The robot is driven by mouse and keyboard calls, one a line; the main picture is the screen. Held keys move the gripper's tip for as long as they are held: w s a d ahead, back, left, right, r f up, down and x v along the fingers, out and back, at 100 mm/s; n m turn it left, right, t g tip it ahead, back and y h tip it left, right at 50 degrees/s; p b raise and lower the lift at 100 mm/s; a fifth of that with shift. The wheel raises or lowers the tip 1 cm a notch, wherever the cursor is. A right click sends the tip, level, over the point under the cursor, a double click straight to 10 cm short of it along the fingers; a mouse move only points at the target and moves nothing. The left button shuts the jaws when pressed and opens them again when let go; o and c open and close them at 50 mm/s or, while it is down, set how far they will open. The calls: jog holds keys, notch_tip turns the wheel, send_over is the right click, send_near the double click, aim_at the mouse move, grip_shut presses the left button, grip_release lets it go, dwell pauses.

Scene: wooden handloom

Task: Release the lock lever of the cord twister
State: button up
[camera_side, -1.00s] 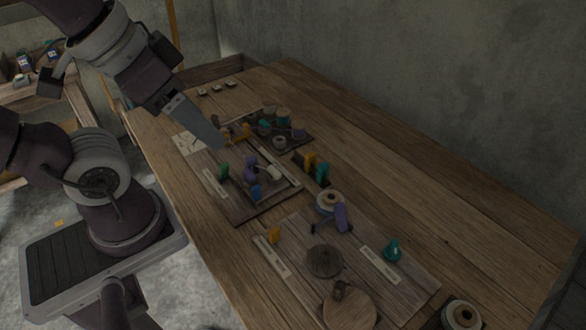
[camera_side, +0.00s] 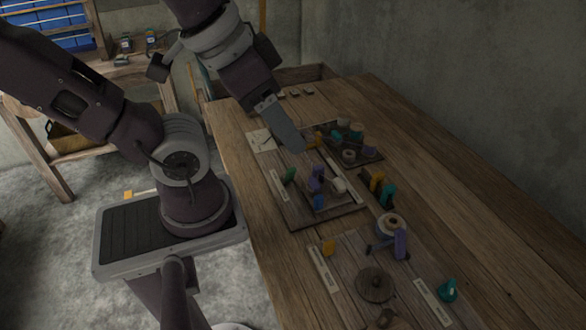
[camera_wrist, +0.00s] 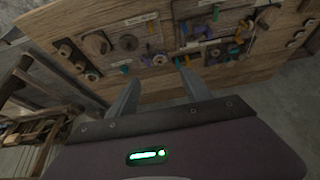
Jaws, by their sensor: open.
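My gripper (camera_side: 302,150) hangs above the far part of the workbench, over the boards with small fittings. In the wrist view its two fingers (camera_wrist: 157,85) are apart with nothing between them. A board holds a purple fitting (camera_side: 315,180), a blue block (camera_side: 318,202), a green knob (camera_side: 289,175) and a pale cylinder (camera_side: 338,185). Nearer, a pale spool (camera_side: 389,224) stands beside an upright purple lever-like piece (camera_side: 400,243). I cannot tell which of these is the cord twister or its lock lever. My gripper touches none of them.
Orange and teal blocks (camera_side: 387,192) stand right of the board. A dark tray (camera_side: 362,156) with several spools lies behind. A round wooden disc (camera_side: 375,285) and a teal knob (camera_side: 447,289) are nearer. The workbench's right side (camera_side: 480,210) is clear.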

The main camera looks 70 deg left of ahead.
jog(key=shift+w+a+f, duration=0.1)
jog(key=shift+f, duration=0.1)
jog(key=c, duration=0.3)
jog(key=f+g, duration=0.1)
jog(key=w+a+f+m+y, duration=0.1)
jog(key=a+f+m+g, duration=0.1)
jog(key=shift+w+a+g+y, duration=0.15)
jog(key=shift+w+g+y, duration=0.15)
jog(key=shift+y, duration=0.1)
jog(key=c, duration=0.8)
jog(key=w+a+f+m+g+y, duration=0.1)
jog(key=f+m, duration=0.1)
jog(key=w+a+f+m+y, duration=0.1)
jog(key=f+m, duration=0.1)
jog(key=w+a+f+m+g+y, duration=0.1)
jog(key=a+f+m, duration=0.1)
jog(key=shift+w+f+g, duration=0.3)
jog(key=shift+w+f, duration=0.05)
grip_shut()
jog(key=w+f+m+y, duration=0.2)
jog(key=w+f+m, duration=0.2)
jog(key=f+m, duration=0.6)
notch_tip(320, 180, down, 3)
jog(key=shift+w+a+y, duration=0.15)
jog(key=shift+a+y, duration=0.25)
